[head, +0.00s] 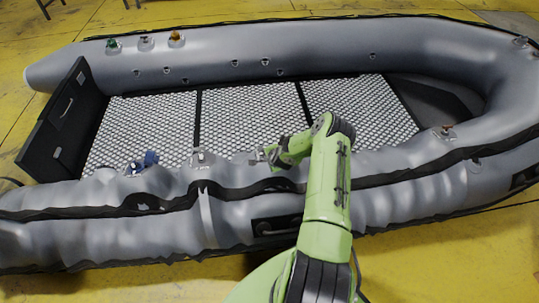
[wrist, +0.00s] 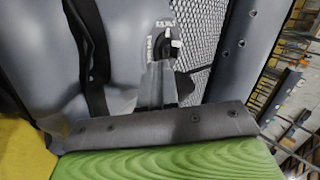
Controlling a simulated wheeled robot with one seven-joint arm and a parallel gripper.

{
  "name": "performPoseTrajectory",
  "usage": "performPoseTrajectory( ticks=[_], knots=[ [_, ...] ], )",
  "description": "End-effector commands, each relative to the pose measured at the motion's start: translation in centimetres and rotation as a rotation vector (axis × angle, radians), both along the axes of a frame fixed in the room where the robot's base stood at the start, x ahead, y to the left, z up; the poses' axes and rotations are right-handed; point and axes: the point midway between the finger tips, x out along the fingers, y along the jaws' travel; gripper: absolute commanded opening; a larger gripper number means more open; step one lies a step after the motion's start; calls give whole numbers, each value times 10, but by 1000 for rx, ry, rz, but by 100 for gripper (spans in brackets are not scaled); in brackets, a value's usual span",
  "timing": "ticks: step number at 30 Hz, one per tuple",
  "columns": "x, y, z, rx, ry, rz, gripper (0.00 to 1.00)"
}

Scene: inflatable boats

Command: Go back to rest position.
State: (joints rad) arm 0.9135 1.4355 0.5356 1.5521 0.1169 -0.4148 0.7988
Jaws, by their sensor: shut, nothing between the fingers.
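My gripper (head: 261,155) is shut and empty. In the head view it hangs over the near tube of the grey inflatable boat (head: 130,225), at the end of my green arm. It points left, toward a grey valve (head: 202,158) on that tube, with a gap between them in the picture. In the wrist view the narrow fingers (wrist: 160,78) point up the picture, just below a dark valve (wrist: 170,42) with white labels. I cannot tell how high the fingers are above the tube.
Green (head: 113,45) and orange (head: 177,38) valves stand on the far tube. A black transom board (head: 62,122) closes the left end. Yellow floor surrounds the boat.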

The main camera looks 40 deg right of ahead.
Motion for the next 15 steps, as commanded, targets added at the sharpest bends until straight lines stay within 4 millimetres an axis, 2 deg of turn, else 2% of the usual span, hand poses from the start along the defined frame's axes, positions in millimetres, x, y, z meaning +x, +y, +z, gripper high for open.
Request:
performPoseTrajectory(
  ticks=[1, 9, 11, 14, 15],
  knots=[
    [-3, 2, 5, 0, 1, 1, 0],
    [-6, 4, 6, 0, 1, 0, 0],
    [-3, 5, 11, -6, 2, 15, 0],
    [10, 16, 52, -59, 20, 127, 0],
    [16, 26, 79, -95, 36, 203, 0]
  ],
)
